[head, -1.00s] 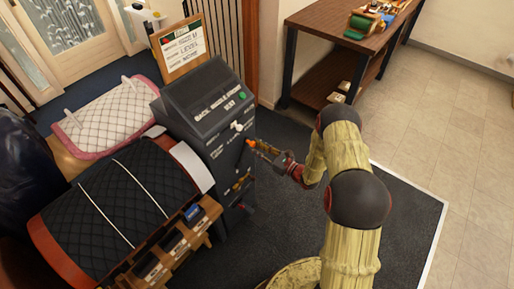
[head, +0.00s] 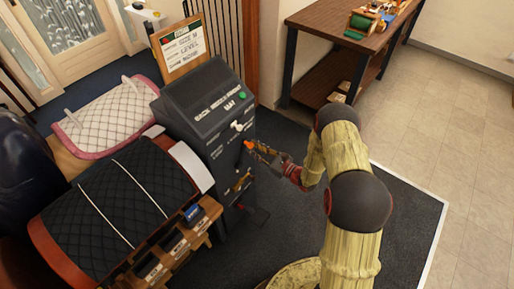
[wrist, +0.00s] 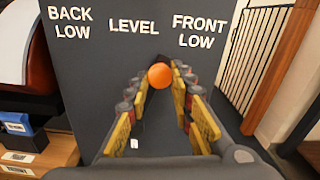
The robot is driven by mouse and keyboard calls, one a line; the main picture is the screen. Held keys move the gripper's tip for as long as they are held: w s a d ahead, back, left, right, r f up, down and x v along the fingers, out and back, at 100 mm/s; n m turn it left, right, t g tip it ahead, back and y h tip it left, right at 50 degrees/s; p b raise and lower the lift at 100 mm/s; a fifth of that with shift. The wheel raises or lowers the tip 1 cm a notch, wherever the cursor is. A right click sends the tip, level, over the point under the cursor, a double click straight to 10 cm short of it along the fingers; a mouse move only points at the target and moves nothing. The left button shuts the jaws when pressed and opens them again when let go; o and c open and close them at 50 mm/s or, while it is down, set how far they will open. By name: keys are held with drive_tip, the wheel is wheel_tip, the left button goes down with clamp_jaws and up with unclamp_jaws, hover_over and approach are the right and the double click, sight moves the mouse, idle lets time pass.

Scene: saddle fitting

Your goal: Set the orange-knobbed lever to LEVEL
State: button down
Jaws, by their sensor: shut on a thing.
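The orange knob (wrist: 160,75) sits between the fingertips of my gripper (wrist: 160,80) in the wrist view, with the fingers closed in around it. It stands on the dark face of the machine (wrist: 110,75), below the printed words BACK LOW, LEVEL (wrist: 133,27) and FRONT LOW. In the picture the knob lies between LEVEL and FRONT LOW, nearer LEVEL. The lever's shaft is hidden behind the knob. In the head view the orange knob (head: 249,145) shows small at the tip of my gripper (head: 256,148), on the machine's right side.
A black quilted saddle pad (head: 115,205) on a stand is left of the machine. A board (head: 181,46) reading LEVEL stands behind it. A wooden bench (head: 345,28) is at the back right. Dark mat (head: 405,215) is clear right of my arm.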

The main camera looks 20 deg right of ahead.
drive_tip(key=a+n, duration=0.1)
drive_tip(key=s+a+n, duration=0.2)
drive_tip(key=shift+s+a+r+n, duration=0.25)
drive_tip(key=shift+r+n, duration=0.05)
drive_tip(key=shift+r, duration=0.05)
drive_tip(key=c, duration=1.5)
unclamp_jaws()
drive_tip(key=shift+c, duration=0.2)
drive_tip(key=shift+s+d, duration=0.1)
drive_tip(key=v, duration=1.1)
drive_tip(key=shift+s+d, duration=0.2)
drive_tip(key=shift+s, duration=0.1)
